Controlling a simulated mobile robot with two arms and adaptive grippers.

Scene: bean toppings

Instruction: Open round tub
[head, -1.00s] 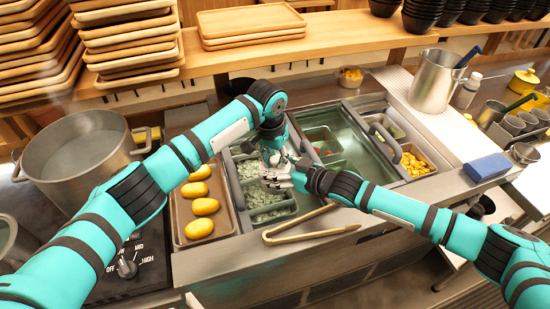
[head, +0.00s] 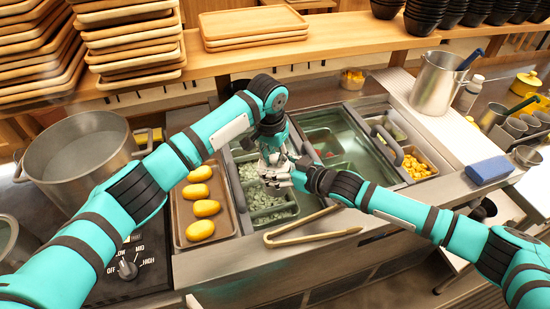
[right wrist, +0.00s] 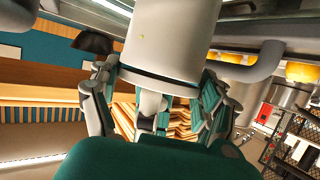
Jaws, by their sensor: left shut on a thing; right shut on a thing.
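My left gripper (head: 272,158) points down over the topping counter. My right gripper (head: 288,174) comes in from the right and meets it there. In the right wrist view, a pale round tub-like cylinder (right wrist: 174,45) with a dark band near its lower end sits between the fingers of my right gripper (right wrist: 163,92), which are shut on it. In the head view the grippers largely hide it, and I cannot make out its lid. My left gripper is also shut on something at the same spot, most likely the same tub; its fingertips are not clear.
Below the grippers is a bin of pale green chopped topping (head: 268,212). Wooden tongs (head: 310,227) lie on the counter's front edge. A tray with several yellow potato-like pieces (head: 202,208) is at left, a pot (head: 85,158) beyond it. A dark curved handle (head: 388,143) rises at right.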

